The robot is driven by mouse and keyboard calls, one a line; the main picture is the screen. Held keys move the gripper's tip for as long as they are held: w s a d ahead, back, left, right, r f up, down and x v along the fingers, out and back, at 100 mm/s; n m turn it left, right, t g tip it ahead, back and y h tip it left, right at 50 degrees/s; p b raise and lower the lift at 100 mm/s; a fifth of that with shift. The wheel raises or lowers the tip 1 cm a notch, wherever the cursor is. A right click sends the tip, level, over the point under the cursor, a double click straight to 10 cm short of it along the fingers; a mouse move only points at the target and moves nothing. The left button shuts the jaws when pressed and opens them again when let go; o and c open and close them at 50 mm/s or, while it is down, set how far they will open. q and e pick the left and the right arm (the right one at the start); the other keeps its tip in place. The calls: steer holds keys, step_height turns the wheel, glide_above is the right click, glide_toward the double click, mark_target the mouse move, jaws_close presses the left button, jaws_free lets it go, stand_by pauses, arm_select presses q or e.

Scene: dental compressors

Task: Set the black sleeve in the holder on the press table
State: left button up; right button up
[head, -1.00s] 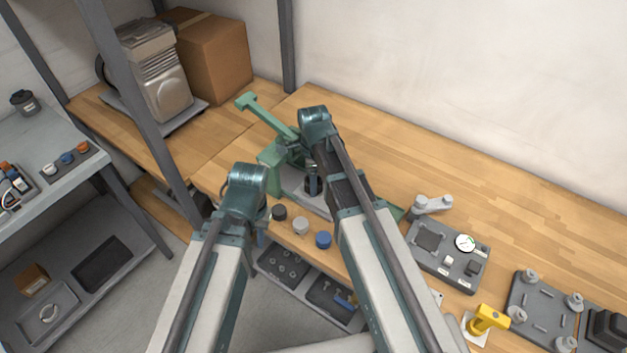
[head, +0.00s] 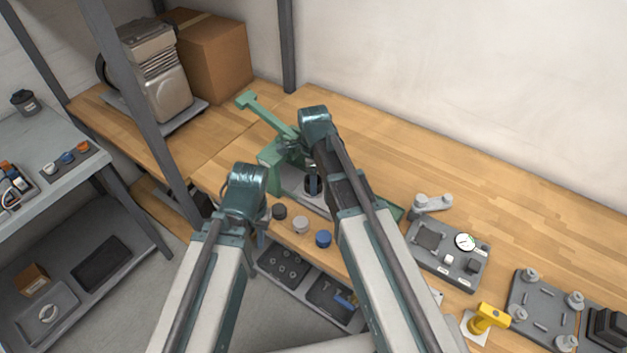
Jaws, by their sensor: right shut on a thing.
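The green press (head: 272,172) stands on the wooden bench with its lever slanting up to the left. My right gripper (head: 312,181) points down over the grey press table (head: 293,184). It is shut on a small dark cylinder (head: 311,188), which looks like the black sleeve, at the press table. The holder is hidden behind the gripper and sleeve, so I cannot tell whether the sleeve is seated. My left gripper (head: 263,230) hangs at the bench's front edge, mostly hidden by its own wrist; its jaws cannot be made out.
A black cap (head: 279,212), a grey one (head: 301,224) and a blue one (head: 323,239) stand in a row before the press. A grey gauge panel (head: 447,250) and a yellow tool (head: 487,318) lie to the right. The bench behind the press is clear.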

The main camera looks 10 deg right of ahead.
steer(key=shift+s+a+f+b, duration=0.2)
steer(key=shift+s+f+b, duration=0.3)
steer(key=shift+s, duration=0.3)
steer(key=o, duration=1.3)
steer(key=shift+s, duration=0.1)
steer(key=shift+w+d+r+p, duration=0.1)
steer(key=shift+w+r+p, duration=0.55)
steer(key=shift+p, duration=0.5)
steer(key=shift+s+r+p, duration=0.15)
steer(key=shift+r+p, duration=0.55)
steer(key=shift+r, duration=0.2)
steer(key=shift+w+r+p, duration=0.25)
steer(key=shift+r+p, duration=0.3)
steer(key=shift+p, duration=0.05)
steer(key=shift+w+d+r+p, duration=0.1)
steer(key=shift+w+r+p, duration=0.05)
steer(key=shift+r+p, duration=1.3)
